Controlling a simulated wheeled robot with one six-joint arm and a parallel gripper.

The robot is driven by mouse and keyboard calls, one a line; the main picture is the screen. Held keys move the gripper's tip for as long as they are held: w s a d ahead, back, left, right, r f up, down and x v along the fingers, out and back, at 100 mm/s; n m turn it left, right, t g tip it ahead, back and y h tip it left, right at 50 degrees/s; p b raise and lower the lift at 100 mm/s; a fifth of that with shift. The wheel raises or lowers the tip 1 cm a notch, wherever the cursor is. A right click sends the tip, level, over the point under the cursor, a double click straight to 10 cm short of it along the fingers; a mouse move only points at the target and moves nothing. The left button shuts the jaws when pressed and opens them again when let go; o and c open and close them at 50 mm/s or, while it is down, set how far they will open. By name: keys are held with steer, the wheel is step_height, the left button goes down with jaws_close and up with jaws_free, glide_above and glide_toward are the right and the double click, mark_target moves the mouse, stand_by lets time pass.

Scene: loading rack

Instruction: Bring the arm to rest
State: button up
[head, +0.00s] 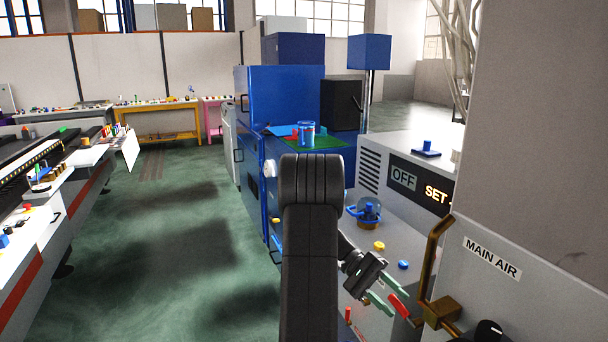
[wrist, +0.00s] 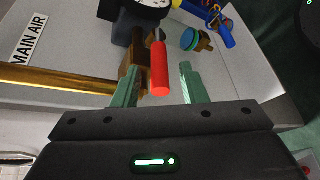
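My gripper (head: 398,302) is low at the right of the head view, in front of the panel marked MAIN AIR. Its two green fingers are apart, and they also show in the wrist view (wrist: 160,80). A red handle (wrist: 160,70) lies between the fingers in the wrist view, with a visible gap on each side. The same red handle (head: 399,307) shows by the fingertips in the head view. My dark arm is bent and reaches down to the right.
A brass valve (head: 440,312) with a bent brass pipe stands close right of the gripper. Behind are a grey control box (head: 410,165) reading OFF and SET, and a blue cabinet (head: 285,95). Green floor (head: 180,250) is open at left.

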mark_target(404, 307)
steer(key=x, duration=0.3)
steer(key=shift+s+d+p, duration=0.2)
steer(key=shift+s+p, duration=0.1)
steer(key=shift+s, duration=0.05)
steer(key=shift+r+m+t+y, duration=0.35)
steer(key=shift+t+y, duration=0.25)
steer(key=shift+t, duration=0.3)
steer(key=shift+r, duration=0.15)
